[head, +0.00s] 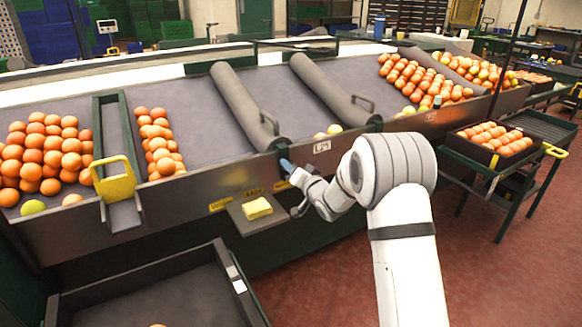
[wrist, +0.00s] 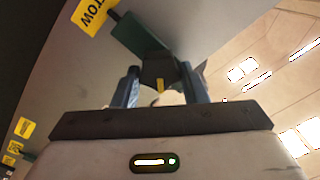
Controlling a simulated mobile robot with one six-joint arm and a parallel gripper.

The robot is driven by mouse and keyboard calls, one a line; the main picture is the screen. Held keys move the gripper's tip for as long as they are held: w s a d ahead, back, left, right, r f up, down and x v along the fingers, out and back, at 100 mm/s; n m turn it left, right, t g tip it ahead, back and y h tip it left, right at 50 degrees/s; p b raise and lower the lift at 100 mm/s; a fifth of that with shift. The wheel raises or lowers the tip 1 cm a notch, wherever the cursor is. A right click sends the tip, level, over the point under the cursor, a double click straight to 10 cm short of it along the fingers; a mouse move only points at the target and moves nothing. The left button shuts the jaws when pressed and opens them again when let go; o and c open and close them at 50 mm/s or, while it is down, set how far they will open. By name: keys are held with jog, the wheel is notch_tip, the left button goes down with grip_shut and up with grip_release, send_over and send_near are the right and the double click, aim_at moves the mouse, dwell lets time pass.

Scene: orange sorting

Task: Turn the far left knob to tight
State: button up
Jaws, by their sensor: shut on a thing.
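The knob (wrist: 158,68) is a dark piece with a yellow mark on its near side in the wrist view. It sits between the two blue fingers of my gripper (wrist: 159,92), which are shut on it. In the head view my gripper (head: 288,166) is at the front panel of the sorting table, just below the end of a grey roller. The knob is hidden there by the fingers and hand. A yellow label (wrist: 92,14) is beside the knob in the wrist view, with its lettering partly cut off. I cannot read the knob's setting.
A small shelf (head: 236,213) with a yellow sponge (head: 257,208) juts out below left of my gripper. Grey rollers (head: 240,100) divide the table (head: 195,100). Oranges lie in lanes at left and right. A dark open bin (head: 165,290) stands at the lower left.

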jog(key=shift+d+f+m+p, duration=0.2)
jog(key=shift+m+p, duration=0.6)
jog(key=shift+m, duration=1.7)
jog(key=shift+a+f+m+p, duration=0.2)
jog(key=shift+m+p, duration=0.55)
jog(key=shift+m, duration=1.75)
jog(key=shift+d, duration=0.15)
jog(key=o, duration=1)
jog(key=shift+r, duration=0.1)
jog(key=v, duration=0.7)
jog(key=shift+s+d+p, duration=0.25)
jog(key=shift+s+p, duration=0.05)
jog(key=shift+s, duration=0.05)
